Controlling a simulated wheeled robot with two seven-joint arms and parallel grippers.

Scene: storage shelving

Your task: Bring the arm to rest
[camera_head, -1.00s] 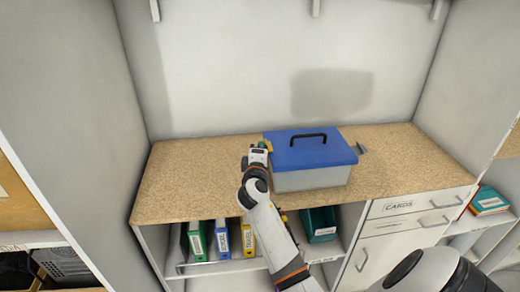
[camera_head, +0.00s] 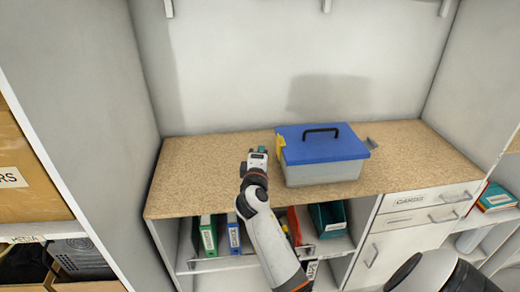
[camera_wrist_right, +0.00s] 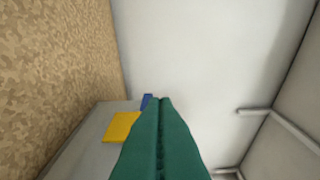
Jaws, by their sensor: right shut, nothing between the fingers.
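My right gripper (camera_head: 262,150) is over the wooden counter (camera_head: 205,175), just left of a box with a blue lid (camera_head: 318,142) and grey body. A narrow gap shows between them in the head view. Its green fingers (camera_wrist_right: 160,135) are pressed together with nothing between them in the right wrist view. The box's grey side (camera_wrist_right: 85,140), yellow latch (camera_wrist_right: 122,127) and a bit of blue lid (camera_wrist_right: 146,102) appear to the left of the fingers there. My right forearm (camera_head: 270,240) reaches up from the bottom. My left gripper is not in view.
Below the counter, binders (camera_head: 208,235) and a teal bin (camera_head: 328,220) stand on a shelf, partly hidden by my arm. A drawer labelled CARDS (camera_head: 408,200) is at right. Side walls (camera_head: 90,90) bound the counter. Its left part is clear.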

